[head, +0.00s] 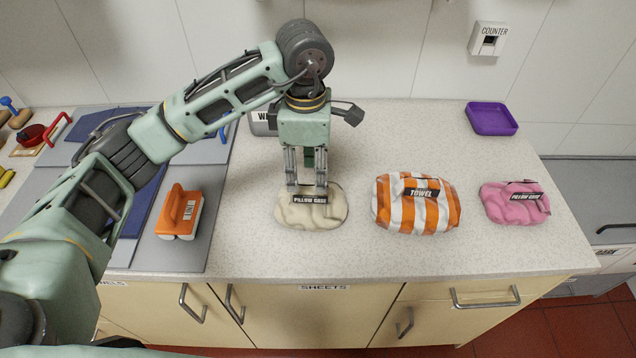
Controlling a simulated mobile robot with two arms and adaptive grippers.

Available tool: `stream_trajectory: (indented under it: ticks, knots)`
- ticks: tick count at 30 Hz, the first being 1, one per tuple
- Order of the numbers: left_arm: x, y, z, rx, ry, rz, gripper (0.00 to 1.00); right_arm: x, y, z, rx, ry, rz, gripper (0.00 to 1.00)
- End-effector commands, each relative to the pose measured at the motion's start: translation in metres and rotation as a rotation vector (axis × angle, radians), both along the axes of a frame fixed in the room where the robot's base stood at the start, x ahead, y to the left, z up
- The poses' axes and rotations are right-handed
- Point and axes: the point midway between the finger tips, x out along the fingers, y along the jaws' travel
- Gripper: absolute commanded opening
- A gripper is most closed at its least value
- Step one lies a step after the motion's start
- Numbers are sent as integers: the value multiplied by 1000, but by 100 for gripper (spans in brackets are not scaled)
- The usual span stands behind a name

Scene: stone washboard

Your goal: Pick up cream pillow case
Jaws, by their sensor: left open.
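The cream pillow case (310,213) lies as a soft crumpled bundle on the speckled countertop, with a black "PILLOW CASE" label on its front. My left gripper (307,188) points straight down over it, with its fingers apart. The fingertips reach the back and top of the bundle; I cannot tell whether they touch it. The fingers hide part of its back edge. My right gripper is not in the picture.
To the right lie an orange-and-white striped towel (416,204) and a pink pillow case (514,204). A purple tray (491,118) sits at the back right. An orange brush (180,212) lies on the grey board at left. The counter in front is clear.

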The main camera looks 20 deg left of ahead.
Motion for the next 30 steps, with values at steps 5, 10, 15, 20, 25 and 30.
stream_trajectory:
  ticks: [5,10,15,20,25,30]
  knots:
    - [-1,0,-13,0,4,0,42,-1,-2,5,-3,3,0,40]
    - [1,-1,-30,-1,4,1,42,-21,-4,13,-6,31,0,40]
    - [7,-1,-54,0,6,1,42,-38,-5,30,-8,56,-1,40]
    - [8,-1,-74,-1,3,-1,42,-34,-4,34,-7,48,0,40]
    - [9,-2,-79,-2,0,-1,42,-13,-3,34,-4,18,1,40]
    - [8,-2,-78,-1,0,-1,36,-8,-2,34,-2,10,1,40]
